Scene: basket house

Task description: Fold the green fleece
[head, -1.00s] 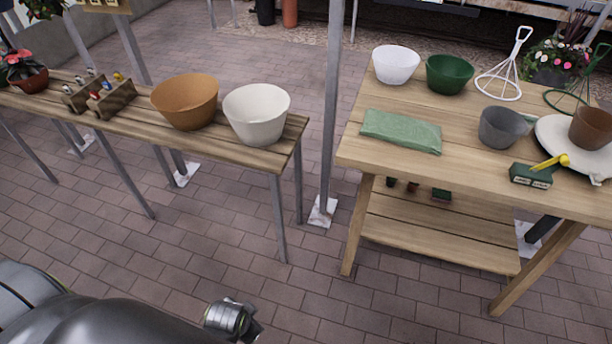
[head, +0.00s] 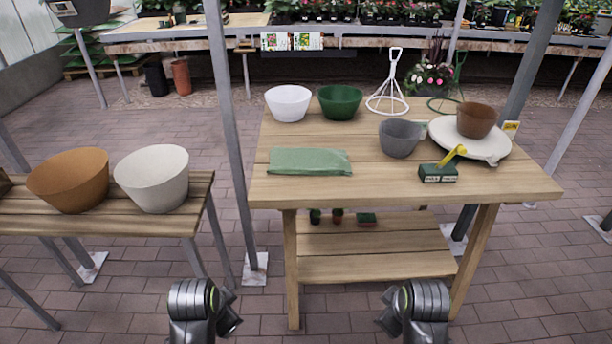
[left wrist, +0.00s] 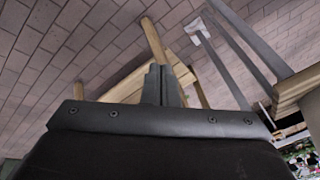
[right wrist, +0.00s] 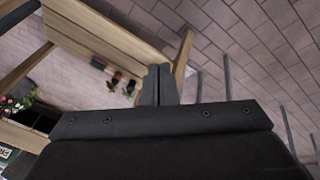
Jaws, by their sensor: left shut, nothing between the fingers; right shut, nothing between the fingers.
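The green fleece (head: 310,161) lies flat as a rectangle near the front left of the wooden table (head: 500,183). Both my grippers are low in front of the table, apart from the fleece. My left gripper (head: 232,312) shows at the bottom of the head view; its fingers are shut and empty in the left wrist view (left wrist: 162,85). My right gripper (head: 385,312) is to the right of it; its fingers are also shut and empty in the right wrist view (right wrist: 158,85). The fleece is not visible in either wrist view.
A white bowl (head: 288,103) and a green bowl (head: 340,102) stand behind the fleece. A grey pot (head: 399,138), a green box (head: 438,173) and a white dish (head: 445,132) with a brown pot (head: 477,119) are to its right. A metal post (head: 232,150) rises left of the table.

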